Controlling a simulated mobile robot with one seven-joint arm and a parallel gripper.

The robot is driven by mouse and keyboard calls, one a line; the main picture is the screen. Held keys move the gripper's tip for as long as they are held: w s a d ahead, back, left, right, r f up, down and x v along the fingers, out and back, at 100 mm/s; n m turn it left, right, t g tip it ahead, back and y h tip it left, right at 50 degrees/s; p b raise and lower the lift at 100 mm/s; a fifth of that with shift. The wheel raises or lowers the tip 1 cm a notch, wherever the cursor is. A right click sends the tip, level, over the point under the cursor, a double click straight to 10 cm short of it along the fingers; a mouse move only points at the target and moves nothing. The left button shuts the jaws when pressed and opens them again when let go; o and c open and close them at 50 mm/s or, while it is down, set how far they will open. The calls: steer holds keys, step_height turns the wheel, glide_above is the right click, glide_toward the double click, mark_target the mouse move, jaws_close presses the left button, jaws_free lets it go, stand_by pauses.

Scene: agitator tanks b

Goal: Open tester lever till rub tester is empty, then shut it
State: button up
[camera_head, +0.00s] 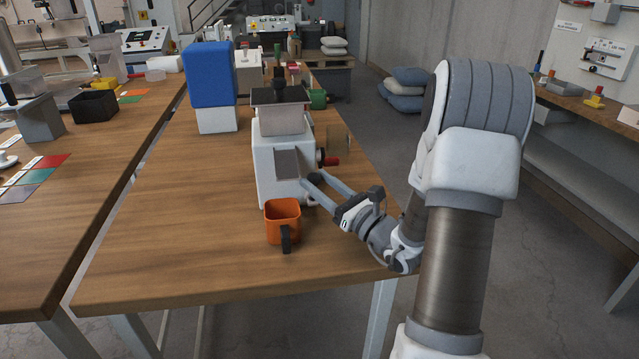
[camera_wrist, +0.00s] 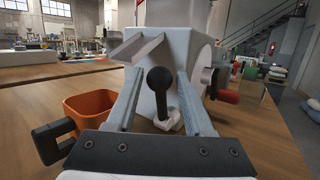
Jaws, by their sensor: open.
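The rub tester (camera_head: 275,170) is a white machine with a grey hopper-like top, standing on the middle table; its body fills the upper middle of the wrist view (camera_wrist: 178,50). A short lever with a round black knob (camera_wrist: 160,80) stands at its base in the wrist view; the head view does not show it clearly. My gripper (camera_head: 312,177) is open at the machine's front right. In the wrist view its fingers (camera_wrist: 160,82) lie on either side of the knob, with visible gaps. The tester's contents are hidden.
An orange cup with a dark handle (camera_head: 282,222) stands at the tester's front, left of my gripper in the wrist view (camera_wrist: 88,108). A red handle (camera_head: 331,161) sticks out on the tester's right side. A blue-topped box (camera_head: 209,75) stands behind. The table's left part is clear.

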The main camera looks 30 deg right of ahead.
steer(key=p+v, duration=0.1)
steer(key=v, duration=1.6)
steer(key=shift+s+f, duration=0.15)
steer(key=shift+c, duration=0.3)
